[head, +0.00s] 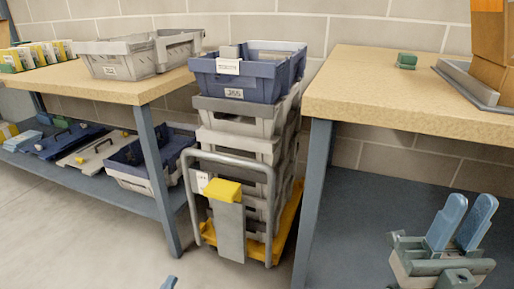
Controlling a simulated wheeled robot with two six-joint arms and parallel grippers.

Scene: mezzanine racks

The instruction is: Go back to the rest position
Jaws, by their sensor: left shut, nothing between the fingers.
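My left gripper (170,283) shows only as a small blue tip at the bottom edge of the head view, left of centre. It is shut and empty, over the grey floor in the picture; the rest of it is out of frame. My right gripper (471,204) is at the lower right, in front of the right bench. Its two blue fingers point up and stand apart with a gap between them. It is open, and nothing shows between the fingers.
A stack of grey crates topped by a blue crate (235,90) stands on a yellow cart (290,215) between two wooden benches. The left bench (110,92) carries grey trays (125,70). The right bench (400,100) holds a small green object (406,61).

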